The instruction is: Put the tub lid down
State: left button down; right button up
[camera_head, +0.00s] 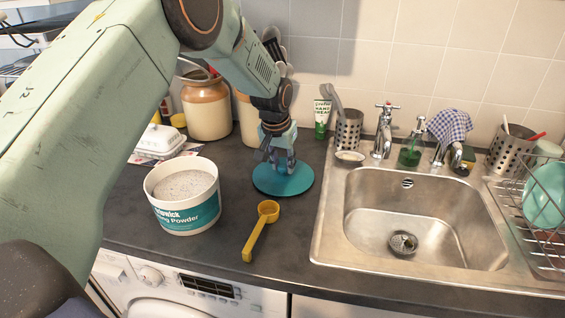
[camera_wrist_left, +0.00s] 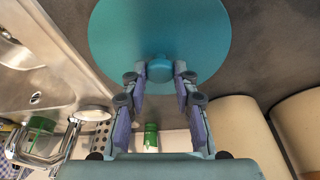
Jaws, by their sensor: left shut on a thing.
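The teal tub lid (camera_head: 299,184) is a flat round disc at the dark counter, right of the tub. My left gripper (camera_head: 283,165) points down over it and is shut on its knob. In the left wrist view the lid (camera_wrist_left: 160,30) is seen from above, and the gripper (camera_wrist_left: 160,72) has a finger on each side of the small round knob. I cannot tell whether the lid's underside touches the counter. The white tub of washing powder (camera_head: 186,196) stands open and full of pale powder. My right gripper is in neither view.
A yellow scoop (camera_head: 261,232) lies in front of the lid. The steel sink (camera_head: 420,220) is to the right. Stoneware jars (camera_head: 207,106), a green-capped tube (camera_head: 322,118) and a utensil holder (camera_head: 348,130) stand behind.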

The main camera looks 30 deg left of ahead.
aim_at(277, 182)
pick_arm(q)
jog(key=c, duration=1.4)
grip_release()
jog(key=o, duration=0.4)
jog(key=shift+s+a+r, duration=0.1)
jog(key=shift+s+r, duration=0.1)
jog(key=shift+s, duration=0.15)
jog(key=shift+c, duration=0.2)
jog(key=shift+w+f, duration=0.1)
jog(key=shift+w, duration=0.15)
jog(key=v, duration=1.2)
jog(key=shift+s+p, duration=0.2)
jog(key=shift+p, duration=0.1)
jog(key=shift+w, duration=0.15)
